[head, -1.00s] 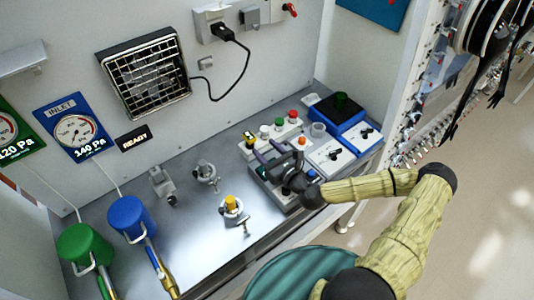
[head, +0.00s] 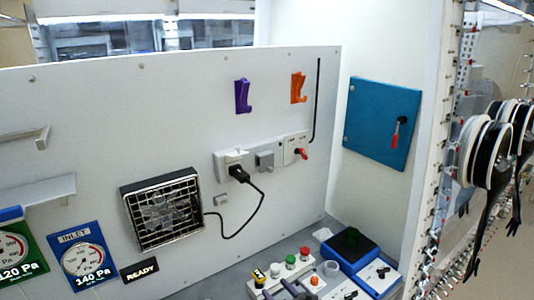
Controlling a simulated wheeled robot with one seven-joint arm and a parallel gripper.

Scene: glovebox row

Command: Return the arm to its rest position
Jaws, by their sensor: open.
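Only the dark fingertips of my gripper (head: 284,291) show, at the bottom edge of the head view, just in front of the button box (head: 272,283). They stand apart, with nothing seen between them. The rest of my gripper and my arm are below the picture, so the arm's pose is hidden.
Behind are a fan (head: 163,208), a black plug (head: 238,173) and a blue wall box (head: 382,122).

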